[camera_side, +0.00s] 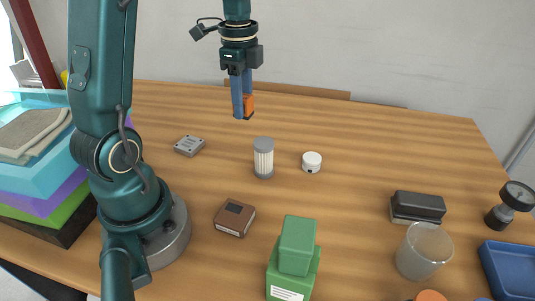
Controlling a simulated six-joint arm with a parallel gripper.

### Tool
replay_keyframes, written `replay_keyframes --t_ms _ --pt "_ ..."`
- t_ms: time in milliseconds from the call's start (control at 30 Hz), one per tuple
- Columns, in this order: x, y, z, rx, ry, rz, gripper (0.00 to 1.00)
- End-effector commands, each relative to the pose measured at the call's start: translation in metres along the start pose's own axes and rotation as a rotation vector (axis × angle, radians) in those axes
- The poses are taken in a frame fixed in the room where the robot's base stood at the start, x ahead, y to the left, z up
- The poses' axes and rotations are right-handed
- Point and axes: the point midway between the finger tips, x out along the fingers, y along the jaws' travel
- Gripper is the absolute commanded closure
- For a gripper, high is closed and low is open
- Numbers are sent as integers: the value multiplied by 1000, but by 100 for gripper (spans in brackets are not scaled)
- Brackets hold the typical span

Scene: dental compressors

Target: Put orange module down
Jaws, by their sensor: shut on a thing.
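The orange module (249,104) is a small orange block with a dark lower edge, near the back of the wooden table. My gripper (243,105) points straight down with its blue fingers shut on the module. The fingers hide part of the module on its left side. I cannot tell from this one view whether its bottom touches the table or hangs a little above it.
A grey plate (189,146), a ribbed filter cylinder (264,160), a white cap (312,161), and a brown box (235,218) stand nearby. A green unit (295,258), black block (417,206), glass jar (424,251), gauge (514,198) and blue tray (508,266) lie forward. The back right is clear.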

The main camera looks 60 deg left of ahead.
Motion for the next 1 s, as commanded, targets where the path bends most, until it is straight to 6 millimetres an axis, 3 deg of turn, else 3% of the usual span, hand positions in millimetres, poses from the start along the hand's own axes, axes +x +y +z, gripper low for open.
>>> replay_keyframes --t_ms 200,367,667,1000 --pt "-5 0 -68 391 1 -4 100" --pt "-5 10 -106 562 2 -4 100" --pt "10 30 -141 637 0 5 100" --pt "54 61 -206 634 -1 5 100"
